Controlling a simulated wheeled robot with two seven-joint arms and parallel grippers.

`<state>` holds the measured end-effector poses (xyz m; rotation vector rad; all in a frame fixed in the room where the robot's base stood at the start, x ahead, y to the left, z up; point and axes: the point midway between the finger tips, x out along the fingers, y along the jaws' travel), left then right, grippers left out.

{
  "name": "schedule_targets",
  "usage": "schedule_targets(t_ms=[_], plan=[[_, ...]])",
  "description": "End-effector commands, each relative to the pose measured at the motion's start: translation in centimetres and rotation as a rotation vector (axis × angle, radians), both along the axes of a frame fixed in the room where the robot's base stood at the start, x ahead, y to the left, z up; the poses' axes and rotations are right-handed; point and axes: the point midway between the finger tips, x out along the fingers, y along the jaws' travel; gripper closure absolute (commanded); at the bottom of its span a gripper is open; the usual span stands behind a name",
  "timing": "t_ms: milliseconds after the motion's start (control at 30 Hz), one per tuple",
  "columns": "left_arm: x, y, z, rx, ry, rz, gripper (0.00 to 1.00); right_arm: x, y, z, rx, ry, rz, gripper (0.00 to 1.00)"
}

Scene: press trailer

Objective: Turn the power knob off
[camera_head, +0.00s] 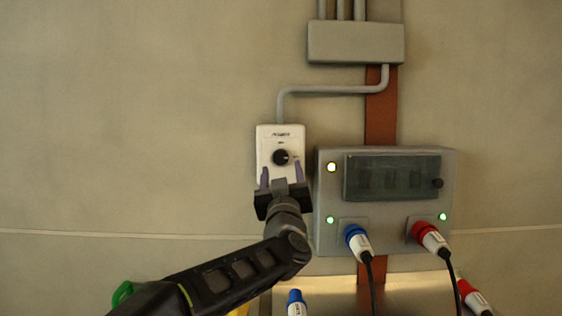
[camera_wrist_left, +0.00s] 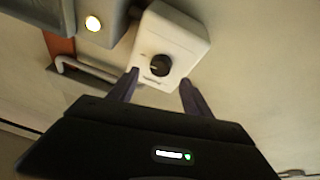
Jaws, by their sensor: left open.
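The power knob (camera_head: 281,157) is a round black dial on a white wall plate (camera_head: 266,139). In the left wrist view the knob (camera_wrist_left: 160,66) sits on the white box (camera_wrist_left: 182,35), between and beyond my fingertips. My left gripper (camera_head: 281,172) is in front of the lower part of the plate, just below the knob. Its two purple fingers are spread apart and hold nothing. The left gripper (camera_wrist_left: 160,78) shows its fingers either side of the knob in the wrist view; I cannot tell whether they touch the plate. My right gripper is not in view.
A grey power box (camera_head: 388,245) with lit lamps stands right beside the plate. A blue plug (camera_head: 357,239) and a red plug (camera_head: 428,236) sit in it, with black cables hanging. A grey conduit (camera_head: 330,89) runs above. The wall to the left is clear.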

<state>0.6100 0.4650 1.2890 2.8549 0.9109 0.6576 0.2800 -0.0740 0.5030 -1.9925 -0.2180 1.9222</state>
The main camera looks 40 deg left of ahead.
Motion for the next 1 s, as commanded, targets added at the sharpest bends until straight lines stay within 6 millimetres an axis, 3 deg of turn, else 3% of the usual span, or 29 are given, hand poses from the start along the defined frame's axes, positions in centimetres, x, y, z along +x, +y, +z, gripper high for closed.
schedule_targets(t_ms=[300, 633, 1000], plan=[[3.2, 2.5, 1.7, 0.0, 0.001, 0.001, 0.42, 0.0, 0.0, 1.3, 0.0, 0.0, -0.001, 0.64], [3.6, 2.8, 1.8, 0.0, 0.001, 0.001, 0.42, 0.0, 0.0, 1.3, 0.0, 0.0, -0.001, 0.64], [3.5, 2.8, 1.8, 0.0, 0.001, 0.001, 0.72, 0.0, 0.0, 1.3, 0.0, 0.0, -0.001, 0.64]])
